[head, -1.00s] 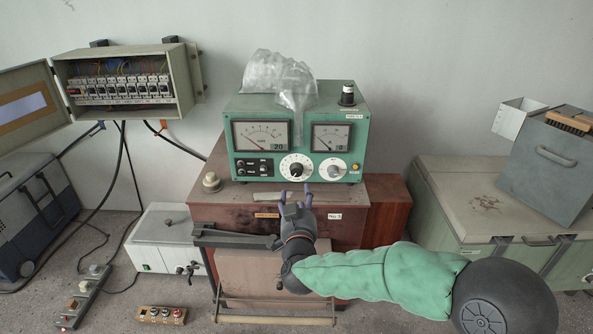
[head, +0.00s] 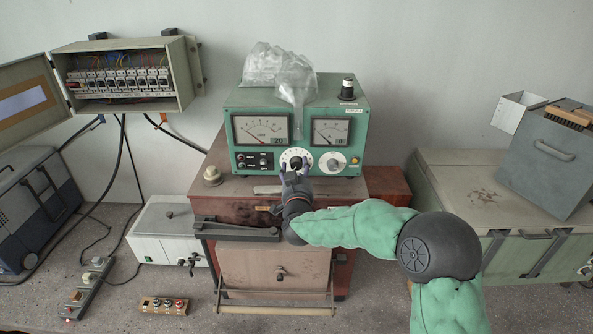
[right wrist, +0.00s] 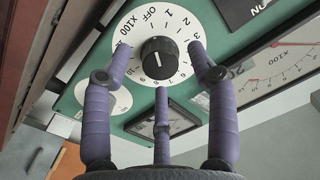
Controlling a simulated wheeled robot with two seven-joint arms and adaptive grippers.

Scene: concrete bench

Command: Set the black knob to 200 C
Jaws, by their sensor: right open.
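The black knob (head: 296,161) sits on a white round dial on the front of the green instrument box (head: 350,110). In the right wrist view the knob (right wrist: 158,58) is ringed by the dial (right wrist: 130,30), printed with OFF, X100 and numerals. A light mark shows on the knob, but I cannot tell its exact setting. My right gripper (head: 295,176) is open just in front of the knob. In the right wrist view its purple fingers (right wrist: 160,65) are spread around the knob, seemingly not gripping it. My left gripper is not in view.
A second white dial (head: 332,162) with a pale knob is close on the right. Two meters (head: 261,128) are above. A plastic bag (head: 285,72) lies on the box. The wooden cabinet (head: 235,190) is below, with a dark bar (head: 235,231) on its front.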

